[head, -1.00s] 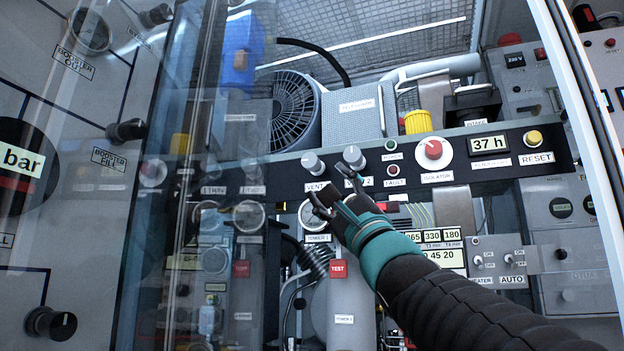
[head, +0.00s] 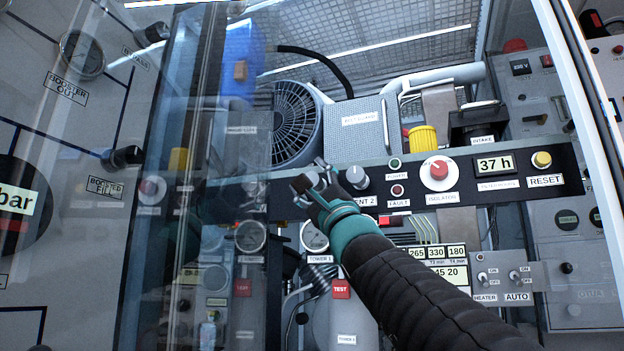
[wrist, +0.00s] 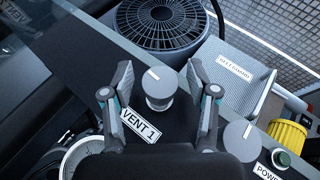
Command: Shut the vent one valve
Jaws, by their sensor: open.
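The vent one valve is a grey knob (wrist: 160,83) with a white pointer line, above a label (wrist: 141,124) reading VENT 1 in the wrist view. My gripper (wrist: 161,78) is open, with one finger on each side of this knob; I cannot tell whether either finger touches it. In the head view my gripper (head: 312,175) covers most of the vent one knob and its label. The vent two knob (head: 357,177) stands just to the right, and shows in the wrist view too (wrist: 239,136).
Right along the black panel are the power and fault lamps, the red isolator knob (head: 438,170), the 37 h display (head: 495,164) and the reset button (head: 541,160). A belt guard box (head: 358,130) and fan (head: 294,122) stand behind. A clear door (head: 185,200) is at left.

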